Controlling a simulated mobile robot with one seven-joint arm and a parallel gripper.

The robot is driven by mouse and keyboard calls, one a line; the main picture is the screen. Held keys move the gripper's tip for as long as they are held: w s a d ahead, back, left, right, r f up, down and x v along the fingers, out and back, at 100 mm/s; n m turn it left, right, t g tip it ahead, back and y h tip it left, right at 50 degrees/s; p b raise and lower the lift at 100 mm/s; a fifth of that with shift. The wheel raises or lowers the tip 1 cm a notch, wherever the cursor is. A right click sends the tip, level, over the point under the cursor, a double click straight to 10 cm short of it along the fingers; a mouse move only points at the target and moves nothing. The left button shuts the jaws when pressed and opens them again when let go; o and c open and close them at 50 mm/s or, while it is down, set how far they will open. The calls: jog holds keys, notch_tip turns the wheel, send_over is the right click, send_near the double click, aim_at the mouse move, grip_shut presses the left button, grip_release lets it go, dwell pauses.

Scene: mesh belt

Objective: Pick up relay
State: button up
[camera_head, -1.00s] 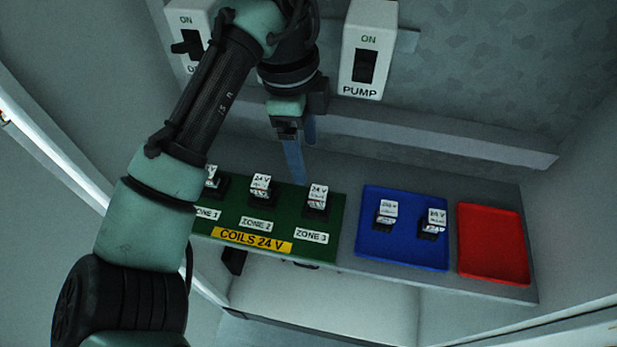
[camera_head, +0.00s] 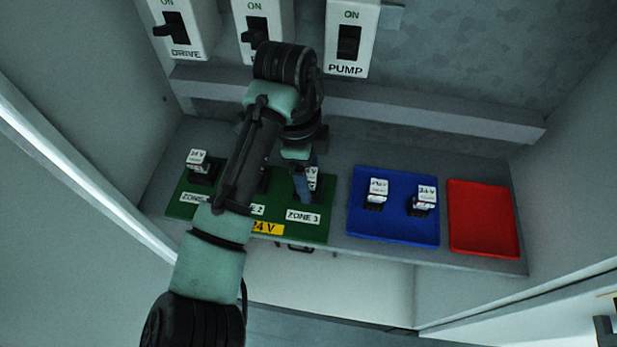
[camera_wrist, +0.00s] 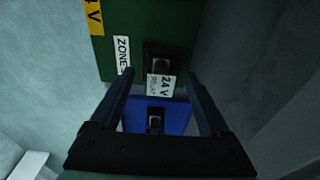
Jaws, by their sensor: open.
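The Zone 3 relay, with a white 24 V top (camera_head: 313,174), stands upright on the green board (camera_head: 318,232) and is partly hidden by my gripper. My gripper (camera_head: 303,190) points down at it, with its fingers open. In the wrist view, the relay's label (camera_wrist: 161,86) lies between the two open fingertips (camera_wrist: 160,76); contact cannot be told. Another relay (camera_head: 198,160) stands at the left end of the board. The Zone 2 relay is hidden behind my arm. Two relays (camera_head: 376,192) (camera_head: 424,197) stand in the blue tray (camera_head: 395,229).
An empty red tray (camera_head: 483,218) sits to the right of the blue tray. A wall ledge (camera_head: 430,113) runs behind the bench, below several switch boxes, among them PUMP (camera_head: 350,40) and DRIVE (camera_head: 178,30). The bench's front edge is close to the trays.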

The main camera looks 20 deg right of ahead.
grip_shut()
dwell(0.4)
